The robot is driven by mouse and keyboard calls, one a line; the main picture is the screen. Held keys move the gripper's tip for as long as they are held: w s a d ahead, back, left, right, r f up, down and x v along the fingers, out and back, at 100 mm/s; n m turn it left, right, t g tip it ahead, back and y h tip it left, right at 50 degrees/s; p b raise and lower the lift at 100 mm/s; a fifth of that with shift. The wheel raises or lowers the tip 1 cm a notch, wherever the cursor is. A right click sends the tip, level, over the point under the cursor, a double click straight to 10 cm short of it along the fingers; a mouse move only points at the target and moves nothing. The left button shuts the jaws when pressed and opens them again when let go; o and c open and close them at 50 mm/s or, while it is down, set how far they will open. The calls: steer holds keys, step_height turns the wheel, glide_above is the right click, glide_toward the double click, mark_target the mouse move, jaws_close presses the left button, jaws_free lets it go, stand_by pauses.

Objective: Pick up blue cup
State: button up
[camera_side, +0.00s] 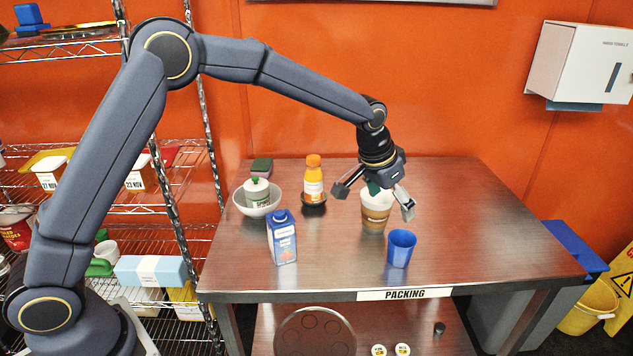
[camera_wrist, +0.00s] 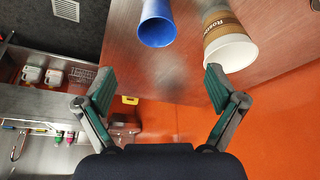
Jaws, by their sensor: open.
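The blue cup (camera_side: 401,249) stands upright near the front edge of the packing table, right of centre. It also shows in the wrist view (camera_wrist: 157,27) at the top, beyond my fingertips and roughly between them in line. My gripper (camera_side: 374,197) is open and empty, with its fingers spread above the table, up and to the left of the blue cup in the side view. In the wrist view my gripper (camera_wrist: 160,88) has both fingers apart, and neither touches the blue cup.
A brown-and-white paper cup (camera_side: 376,213) stands behind the blue cup, close to my gripper; in the wrist view its rim lies near the right finger. A carton (camera_side: 282,238), a bowl (camera_side: 244,207) and an orange-capped bottle (camera_side: 313,181) stand to the left. The table's right side is clear.

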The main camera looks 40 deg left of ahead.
glide_toward(404, 244)
steer(key=f, duration=0.3)
steer(key=shift+d, duration=0.3)
steer(key=x, duration=0.5)
steer(key=shift+d+f, duration=0.1)
steer(key=shift+d, duration=0.2)
steer(key=c, duration=1.2)
